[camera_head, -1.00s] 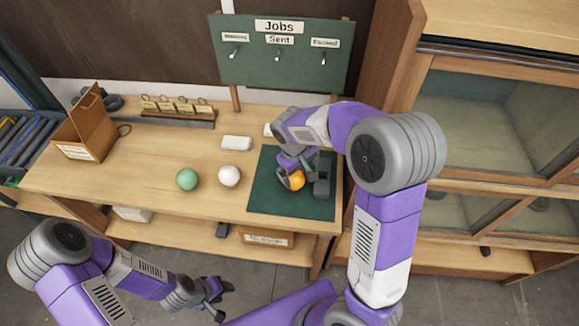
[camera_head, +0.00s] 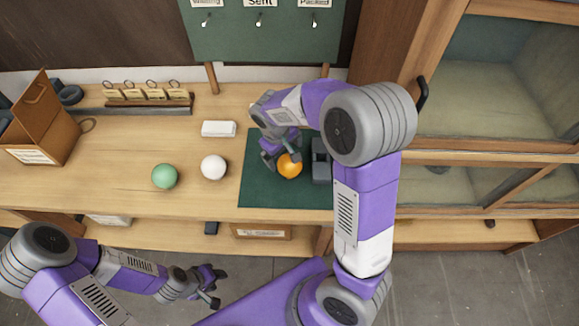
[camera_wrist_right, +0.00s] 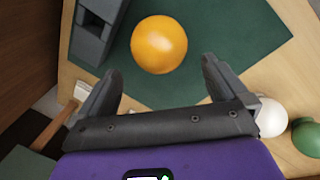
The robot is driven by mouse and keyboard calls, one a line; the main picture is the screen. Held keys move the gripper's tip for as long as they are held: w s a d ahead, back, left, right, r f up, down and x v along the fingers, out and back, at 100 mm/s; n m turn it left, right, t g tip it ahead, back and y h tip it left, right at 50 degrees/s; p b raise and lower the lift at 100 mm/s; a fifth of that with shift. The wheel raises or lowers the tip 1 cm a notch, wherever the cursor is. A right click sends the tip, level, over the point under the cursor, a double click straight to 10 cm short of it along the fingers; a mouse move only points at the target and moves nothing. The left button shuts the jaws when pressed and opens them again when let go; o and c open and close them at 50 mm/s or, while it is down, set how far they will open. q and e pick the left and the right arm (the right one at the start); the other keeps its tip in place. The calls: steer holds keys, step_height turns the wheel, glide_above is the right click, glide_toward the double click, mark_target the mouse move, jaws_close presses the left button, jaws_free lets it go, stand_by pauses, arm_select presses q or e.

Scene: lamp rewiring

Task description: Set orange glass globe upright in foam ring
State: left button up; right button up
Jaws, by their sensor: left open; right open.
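The orange glass globe (camera_head: 289,166) rests on the green mat (camera_head: 262,194), just left of a dark grey block; it also shows in the right wrist view (camera_wrist_right: 159,45). My right gripper (camera_wrist_right: 160,76) is open, with the globe just beyond and between its fingertips, apparently not gripped. In the head view my right gripper (camera_head: 283,158) is at the globe's far-left side and partly covers it. My left gripper (camera_head: 214,287) is open and empty in front of the bench, low in the picture. I cannot make out a foam ring; whether one is under the globe is hidden.
The dark grey block (camera_head: 320,160) stands close right of the globe. A white globe (camera_head: 213,167) and a green globe (camera_head: 164,176) lie left of the mat. A white box (camera_head: 218,129) is behind them. A cardboard box (camera_head: 42,125) stands far left. The bench's left-middle is clear.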

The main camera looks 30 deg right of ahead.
mark_target(287, 158)
steer(key=f, duration=0.2)
steer(key=d+f+b, duration=0.1)
steer(key=f, duration=0.2)
steer(key=shift+d+f, duration=0.1)
steer(key=shift+f, duration=0.2)
steer(key=c, duration=0.9)
